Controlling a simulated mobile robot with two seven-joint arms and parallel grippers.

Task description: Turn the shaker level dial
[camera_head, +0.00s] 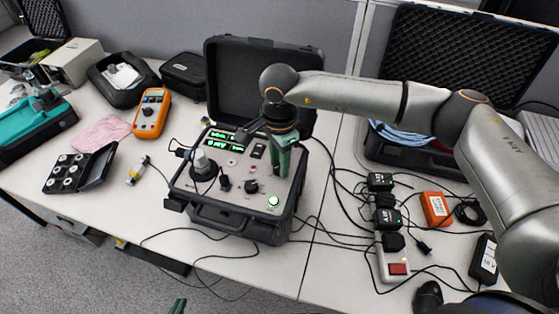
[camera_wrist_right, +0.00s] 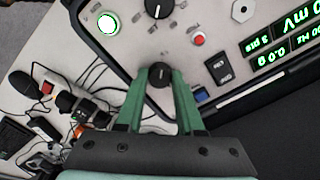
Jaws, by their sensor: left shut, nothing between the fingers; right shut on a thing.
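The shaker case (camera_head: 240,222) stands open on the table with a light grey control panel. My right gripper (camera_head: 283,172) reaches down onto the panel's right side. In the right wrist view its green fingers (camera_wrist_right: 160,76) are shut on a small black dial (camera_wrist_right: 159,73), one on each side. The fingers hide that dial in the head view. Another black knob (camera_head: 251,186) is beside it, also in the right wrist view (camera_wrist_right: 158,8). The labels are too small to read. My left gripper (camera_head: 178,306) shows only as a green tip at the bottom edge, shut and empty.
A green-lit button (camera_head: 274,201), a red button (camera_wrist_right: 198,39) and a green display (camera_head: 222,141) are on the panel. Cables and a power strip (camera_head: 393,262) lie to the right. An orange multimeter (camera_head: 151,113) and an open black sensor box (camera_head: 80,168) lie to the left.

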